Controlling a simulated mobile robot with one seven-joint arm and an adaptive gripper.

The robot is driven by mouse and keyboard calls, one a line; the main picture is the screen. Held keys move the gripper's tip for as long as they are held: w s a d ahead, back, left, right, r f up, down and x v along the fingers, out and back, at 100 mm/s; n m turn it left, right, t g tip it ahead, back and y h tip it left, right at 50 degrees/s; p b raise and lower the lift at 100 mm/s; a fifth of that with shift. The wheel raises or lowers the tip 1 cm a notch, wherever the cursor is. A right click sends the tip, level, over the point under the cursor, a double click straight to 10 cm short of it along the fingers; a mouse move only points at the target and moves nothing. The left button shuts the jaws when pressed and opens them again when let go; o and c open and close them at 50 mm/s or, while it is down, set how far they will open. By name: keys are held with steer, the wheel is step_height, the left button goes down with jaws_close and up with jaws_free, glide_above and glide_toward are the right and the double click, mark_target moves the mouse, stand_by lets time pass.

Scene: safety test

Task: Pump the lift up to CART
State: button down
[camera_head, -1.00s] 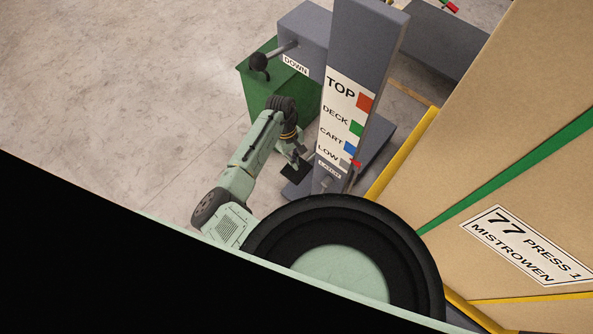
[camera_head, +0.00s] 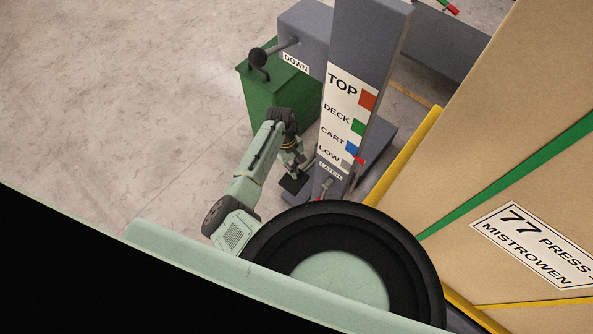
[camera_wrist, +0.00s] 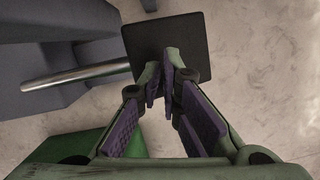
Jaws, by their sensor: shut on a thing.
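The grey lift mast (camera_head: 352,70) carries a scale marked TOP, DECK, CART and LOW, with coloured squares. A small red pointer (camera_head: 359,161) stands at the mast's right edge, between the CART blue square (camera_head: 352,147) and the LOW grey square (camera_head: 347,164), nearer LOW. The black pump pedal (camera_head: 293,183) is at the mast's left foot. In the wrist view the square pedal plate (camera_wrist: 190,38) sits on a metal bar (camera_wrist: 75,76). My gripper (camera_wrist: 167,70) is shut on the pedal, its fingertips close together over the plate's lower edge.
A black-knobbed lever (camera_head: 258,57) by the DOWN label (camera_head: 296,64) stands over a green box (camera_head: 262,105). A LATCH label (camera_head: 331,172) is low on the mast. A large tan carton (camera_head: 520,150) fills the right. Floor at left is clear.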

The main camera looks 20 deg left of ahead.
steer(key=shift+w+d, duration=0.2)
steer(key=a, duration=0.1)
steer(key=w, duration=0.1)
steer(key=a+r, duration=0.1)
steer(key=shift+w+a, duration=0.25)
steer(key=shift+a, duration=0.1)
steer(key=v, duration=1.2)
stand_by(0.6)
